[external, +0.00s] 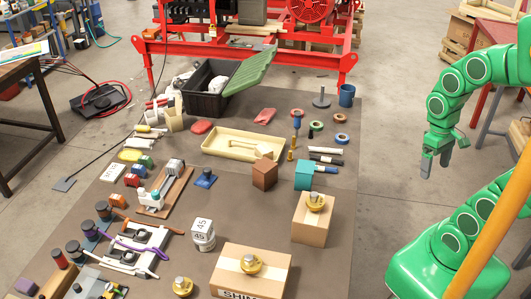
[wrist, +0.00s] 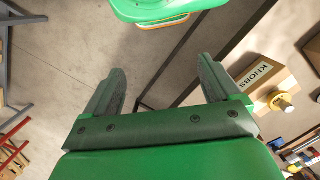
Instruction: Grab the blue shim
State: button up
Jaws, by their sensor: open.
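My gripper (external: 436,163) hangs at the right in the external view, off the side of the mat and well apart from everything on it. In the wrist view my gripper (wrist: 161,78) is open, with only bare floor and a dark edge between its fingers. I cannot single out the blue shim for certain. A small flat blue piece (external: 205,178) with a raised part lies mid-mat. A cardboard box (external: 250,274) at the front has a partly cut-off label that seems to start with "SHIM", with a brass-coloured knob on top.
The brown mat (external: 335,225) is crowded with small parts. A cream tray (external: 215,146), a teal block (external: 304,174), a knobbed box (external: 312,222) and a blue cup (external: 346,95) stand on it. A box marked "KNOBS" (wrist: 265,85) shows in the wrist view. Floor (external: 385,150) right of the mat is clear.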

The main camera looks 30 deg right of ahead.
jog(key=c, duration=0.4)
jog(key=w+a+n+t, duration=0.1)
jog(key=w+a, duration=0.4)
jog(key=w, duration=0.7)
jog(key=w+a+n+t, duration=0.15)
jog(key=w+a, duration=0.25)
jog(key=w, duration=0.8)
jog(key=w+a+n+t, duration=0.15)
jog(key=w+a, duration=0.35)
jog(key=w, duration=0.7)
jog(key=n+t+y, duration=0.1)
jog(key=n+y, duration=0.2)
jog(key=n, duration=0.2)
send_over(207, 169)
jog(key=s+d, duration=0.2)
notch_tip(207, 169, down, 18)
jog(key=shift+x, duration=3.45)
